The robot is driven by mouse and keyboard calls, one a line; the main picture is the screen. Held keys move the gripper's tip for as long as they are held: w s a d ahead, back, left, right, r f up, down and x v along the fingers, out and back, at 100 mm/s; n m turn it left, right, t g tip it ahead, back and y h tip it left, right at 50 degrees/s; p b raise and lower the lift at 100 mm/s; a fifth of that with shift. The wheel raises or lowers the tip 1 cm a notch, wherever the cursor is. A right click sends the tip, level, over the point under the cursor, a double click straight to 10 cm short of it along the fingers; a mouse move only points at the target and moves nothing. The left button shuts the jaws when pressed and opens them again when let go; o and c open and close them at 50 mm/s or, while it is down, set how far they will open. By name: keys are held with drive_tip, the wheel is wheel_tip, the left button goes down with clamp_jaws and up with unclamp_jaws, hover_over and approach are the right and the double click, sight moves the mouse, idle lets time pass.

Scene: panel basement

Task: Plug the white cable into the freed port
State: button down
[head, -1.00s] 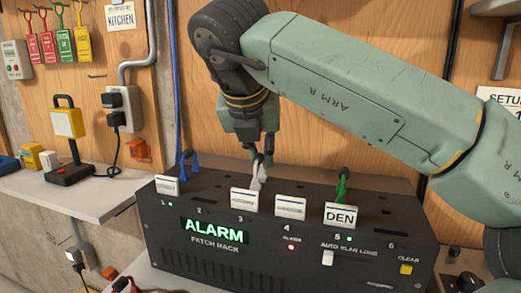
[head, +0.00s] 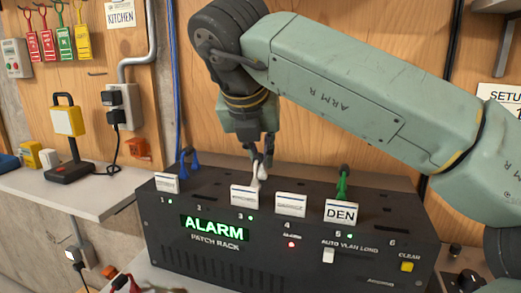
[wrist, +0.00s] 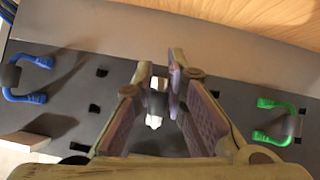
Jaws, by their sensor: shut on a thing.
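The black patch rack (head: 270,258) has ports numbered 1 to 6 along its top and a green ALARM display. The white cable's plug (head: 258,178) stands at port 3, behind that port's label card; its lower end is partly hidden. My gripper (head: 262,158) points down and is shut on the white plug. In the wrist view the white plug (wrist: 154,121) shows between my gripper's fingers (wrist: 160,98). The light by 3 (head: 250,218) is green. A blue cable (head: 188,163) is at port 1 and a green cable (head: 343,183) at port 5.
Label cards stand along the rack's front edge, including the DEN card (head: 341,212). A yellow CLEAR button (head: 407,266) and a white switch (head: 328,255) are on the front. A red light glows below 4. A shelf (head: 100,195) with a yellow-and-black device is at left.

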drive_tip(key=c, duration=1.5)
unclamp_jaws()
drive_tip(key=shift+c, duration=0.2)
drive_tip(key=o, duration=0.4)
drive_tip(key=shift+r, duration=0.1)
drive_tip(key=shift+r+p, duration=1.85)
drive_tip(key=shift+r, duration=1.8)
